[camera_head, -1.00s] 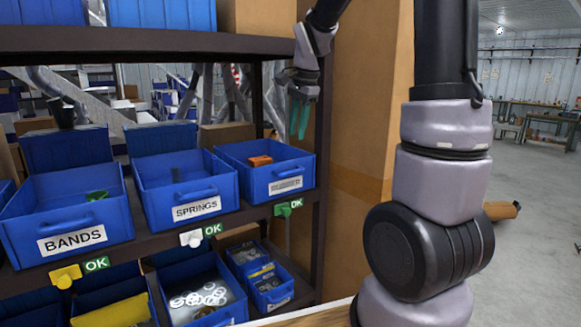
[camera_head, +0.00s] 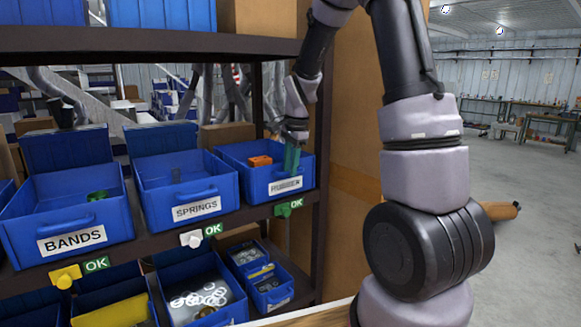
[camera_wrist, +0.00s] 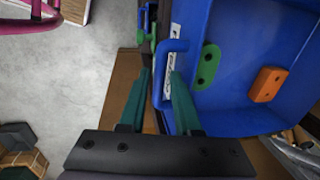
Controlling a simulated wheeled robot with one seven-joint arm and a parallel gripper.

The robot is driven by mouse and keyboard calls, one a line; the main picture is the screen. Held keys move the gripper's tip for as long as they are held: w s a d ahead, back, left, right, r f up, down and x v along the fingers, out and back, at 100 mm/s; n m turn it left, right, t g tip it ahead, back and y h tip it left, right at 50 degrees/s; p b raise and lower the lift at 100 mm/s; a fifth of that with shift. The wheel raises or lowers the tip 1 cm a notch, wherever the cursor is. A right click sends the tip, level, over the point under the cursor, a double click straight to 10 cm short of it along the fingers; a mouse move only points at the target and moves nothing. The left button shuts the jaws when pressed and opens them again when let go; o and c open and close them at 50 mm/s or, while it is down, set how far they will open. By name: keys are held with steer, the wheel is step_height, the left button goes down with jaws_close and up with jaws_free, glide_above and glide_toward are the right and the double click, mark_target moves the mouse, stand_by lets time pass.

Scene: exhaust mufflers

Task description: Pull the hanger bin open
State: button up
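My gripper (camera_head: 291,160) points down at the bin's front. Its teal fingers (camera_wrist: 159,76) are apart, one on each side of the handle bar, with visible gaps. The bin sits in line with its neighbours.
Bins labelled SPRINGS (camera_head: 185,188) and BANDS (camera_head: 66,215) stand to the left. A shelf board (camera_head: 140,43) runs above, and a dark post (camera_head: 322,170) stands close on the right. Smaller bins (camera_head: 268,290) are below.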

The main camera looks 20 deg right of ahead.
jaws_close()
stand_by(1.5)
